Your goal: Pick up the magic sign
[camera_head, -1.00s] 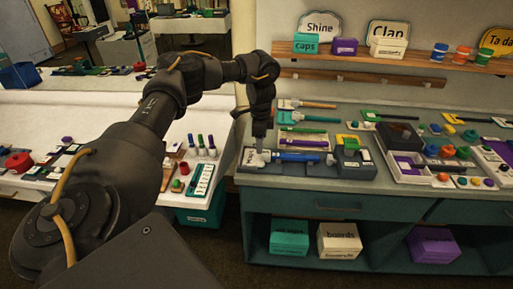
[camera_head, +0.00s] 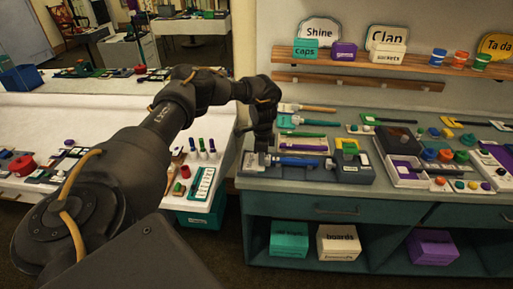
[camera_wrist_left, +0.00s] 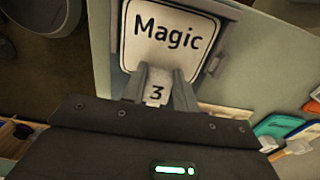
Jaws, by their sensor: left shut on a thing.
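The magic sign (camera_wrist_left: 166,38) is a white plate with rounded corners, a dark border and the word "Magic". In the left wrist view it lies just beyond my fingertips, with a small "3" tab between them. My left gripper (camera_wrist_left: 159,80) is shut on this tab. In the head view my left gripper (camera_head: 261,156) is low at the left front end of the grey counter, and the sign is mostly hidden there by the hand. My right gripper is not in view.
A blue-handled tool (camera_head: 302,162) and a dark block (camera_head: 353,168) lie just right of the hand. The counter (camera_head: 300,185) is crowded with props farther right. A wooden shelf (camera_head: 400,64) with boxes and signs hangs above. A white table (camera_head: 100,115) stands left.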

